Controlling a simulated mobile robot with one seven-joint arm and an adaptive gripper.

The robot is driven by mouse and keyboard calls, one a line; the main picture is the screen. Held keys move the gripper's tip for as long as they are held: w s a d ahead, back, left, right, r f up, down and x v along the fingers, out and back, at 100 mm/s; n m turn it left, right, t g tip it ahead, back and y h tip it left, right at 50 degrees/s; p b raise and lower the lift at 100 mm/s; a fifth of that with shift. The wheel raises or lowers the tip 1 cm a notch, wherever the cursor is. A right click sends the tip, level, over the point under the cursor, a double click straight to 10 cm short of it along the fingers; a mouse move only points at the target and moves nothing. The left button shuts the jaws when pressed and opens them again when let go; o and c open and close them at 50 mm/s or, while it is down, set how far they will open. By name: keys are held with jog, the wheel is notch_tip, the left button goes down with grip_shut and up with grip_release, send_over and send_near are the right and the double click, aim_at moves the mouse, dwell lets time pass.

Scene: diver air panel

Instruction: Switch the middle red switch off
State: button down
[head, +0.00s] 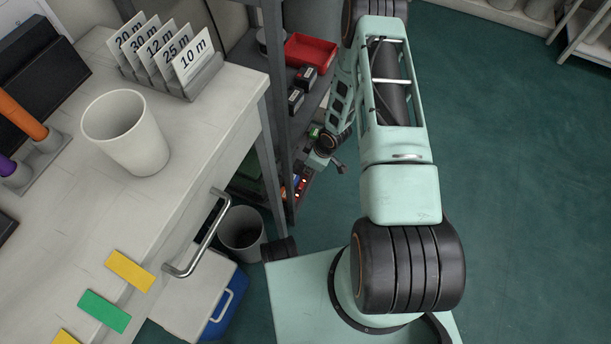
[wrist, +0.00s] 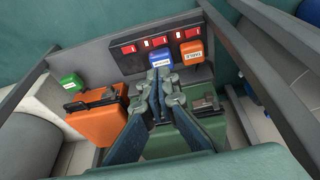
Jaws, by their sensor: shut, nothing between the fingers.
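In the wrist view a dark panel (wrist: 172,55) carries a row of several small red switches along its top. A red switch (wrist: 129,49) is at the left end and another (wrist: 191,33) is at the right end. My gripper (wrist: 158,75) is shut and empty, pointing at the panel, just in front of a labelled blue block (wrist: 160,61). I cannot tell whether it touches anything. In the head view the panel is small and partly hidden by the shelf post.
An orange block (wrist: 189,51) and a green block (wrist: 72,83) flank the blue one. An orange case (wrist: 97,117) and a green case (wrist: 205,102) stand close beside my fingers. In the head view a shelf post (head: 277,110) and a red tray (head: 311,50) are near my arm.

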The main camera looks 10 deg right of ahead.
jog(key=b, duration=0.5)
send_near(301, 184)
jog(key=x, duration=0.5)
jog(key=shift+a, duration=0.2)
jog(key=shift+w+f, duration=0.15)
jog(key=shift+f, duration=0.55)
